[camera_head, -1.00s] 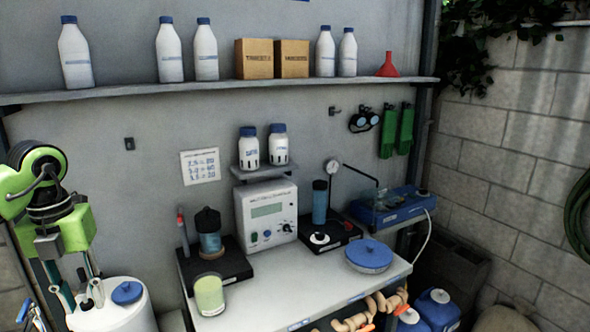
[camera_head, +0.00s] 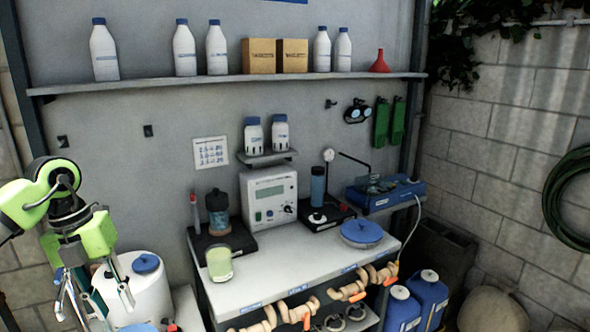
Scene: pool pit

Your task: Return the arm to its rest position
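My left arm comes in at the left edge, with a green and black wrist. My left gripper (camera_head: 94,298) hangs below it with its metal fingers spread apart and nothing between them. It is in front of a white drum (camera_head: 150,290) with a blue cap, left of the bench and apart from it. My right gripper is not in view.
A white bench (camera_head: 290,265) holds a meter (camera_head: 269,198), a glass of pale green liquid (camera_head: 219,263) and a blue-lidded dish (camera_head: 361,233). A shelf (camera_head: 230,80) with bottles runs above. Blue canisters (camera_head: 428,295) stand at the lower right.

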